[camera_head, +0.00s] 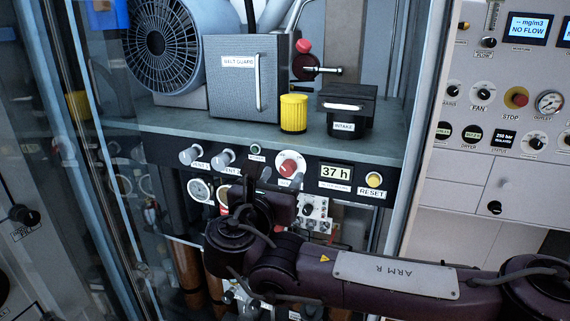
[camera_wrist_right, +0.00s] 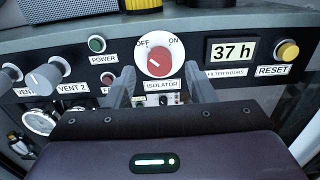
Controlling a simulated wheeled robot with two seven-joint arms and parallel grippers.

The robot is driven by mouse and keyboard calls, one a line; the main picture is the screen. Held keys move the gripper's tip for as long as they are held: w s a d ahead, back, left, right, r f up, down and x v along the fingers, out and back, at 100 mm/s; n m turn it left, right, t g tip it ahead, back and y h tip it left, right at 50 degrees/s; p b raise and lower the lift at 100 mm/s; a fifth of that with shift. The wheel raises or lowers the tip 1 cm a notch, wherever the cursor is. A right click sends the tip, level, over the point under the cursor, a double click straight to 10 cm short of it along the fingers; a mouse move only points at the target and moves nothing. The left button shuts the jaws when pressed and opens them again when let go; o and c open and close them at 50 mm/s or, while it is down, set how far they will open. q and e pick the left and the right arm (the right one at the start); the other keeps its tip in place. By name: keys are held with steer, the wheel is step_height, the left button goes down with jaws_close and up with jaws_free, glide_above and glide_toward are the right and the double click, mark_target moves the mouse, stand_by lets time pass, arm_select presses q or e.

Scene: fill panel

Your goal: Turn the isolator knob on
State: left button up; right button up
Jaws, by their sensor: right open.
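The isolator knob (camera_head: 289,167) is a red dial on a white round plate in the dark panel strip under the shelf. In the right wrist view the knob (camera_wrist_right: 159,62) shows OFF marked at its upper left, ON at its upper right and an ISOLATOR label below. Which mark it points to is not clear. My right gripper (camera_wrist_right: 162,88) is open and empty, its two fingers apart below and to either side of the knob, with no clear contact. In the head view the right gripper (camera_head: 281,181) is just below the knob, partly hidden by its wrist. My left gripper is not in view.
The POWER button (camera_wrist_right: 97,44) and VENT 2 knob (camera_wrist_right: 47,76) lie left of the isolator. The hour display (camera_wrist_right: 231,51) and yellow RESET button (camera_wrist_right: 287,50) lie right. The shelf above holds a yellow cap (camera_head: 293,114) and INTAKE box (camera_head: 346,108).

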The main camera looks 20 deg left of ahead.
mark_target(286, 171)
steer(key=shift+w+r+p, duration=0.1)
steer(key=shift+w+p, duration=0.35)
steer(key=shift+w, duration=0.75)
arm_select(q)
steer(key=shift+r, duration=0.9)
arm_select(e)
steer(key=shift+w, duration=0.4)
steer(key=shift+c, duration=0.4)
